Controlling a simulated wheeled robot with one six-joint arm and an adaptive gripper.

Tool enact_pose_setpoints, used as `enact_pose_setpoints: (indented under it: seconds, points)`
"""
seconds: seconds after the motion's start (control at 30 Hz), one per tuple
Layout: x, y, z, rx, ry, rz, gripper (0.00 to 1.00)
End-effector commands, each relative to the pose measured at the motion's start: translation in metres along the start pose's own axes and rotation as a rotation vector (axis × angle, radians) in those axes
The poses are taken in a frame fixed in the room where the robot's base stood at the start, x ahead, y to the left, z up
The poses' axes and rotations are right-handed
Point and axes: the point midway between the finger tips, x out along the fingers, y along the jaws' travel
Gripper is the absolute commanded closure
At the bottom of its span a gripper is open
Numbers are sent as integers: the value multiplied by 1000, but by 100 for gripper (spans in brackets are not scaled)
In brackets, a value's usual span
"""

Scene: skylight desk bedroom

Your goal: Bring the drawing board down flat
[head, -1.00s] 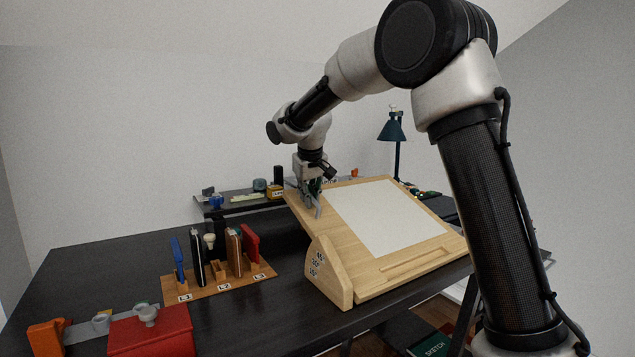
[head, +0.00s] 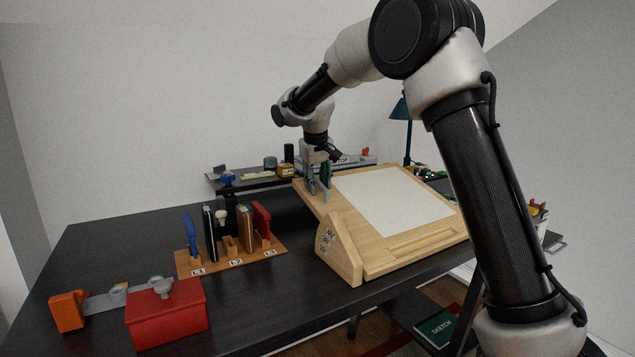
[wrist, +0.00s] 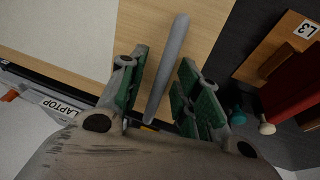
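The drawing board (head: 440,222) is pale wood with a white sheet (head: 393,200) on it. It slopes gently, with its far edge raised and its near edge low. A wooden side cheek (head: 338,250) with angle marks stands at its left front. My gripper (head: 318,194) is over the board's far left part, pointing down. In the wrist view, its green-padded fingers (wrist: 165,95) stand apart, on either side of a grey bar (wrist: 172,62) over the board's wood. Gaps show between the bar and the pads. The board's support underneath is hidden.
A wooden rack (head: 232,263) with labelled slots and a red box (head: 168,315) stand left of the board. A dark shelf (head: 250,182) with small items is behind. A teal lamp (head: 401,108) stands at the back right. The desk's left part (head: 110,250) is clear.

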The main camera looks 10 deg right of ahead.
Motion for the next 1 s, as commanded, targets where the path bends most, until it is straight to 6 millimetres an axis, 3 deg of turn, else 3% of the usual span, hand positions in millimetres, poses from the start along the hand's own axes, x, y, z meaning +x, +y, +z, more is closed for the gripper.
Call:
enact_pose_setpoints:
  seconds: [0.17, 0.4, 0.6, 0.77, 1.0]
  points:
    - [-19, 0, -1, 0, 4, 0, 67]
    - [-72, 0, -1, 0, 6, 0, 67]
    - [-107, 0, -1, 0, 2, 0, 67]
    - [-118, 0, 0, 0, 1, 0, 67]
    - [-120, 0, 0, 0, 0, 0, 67]
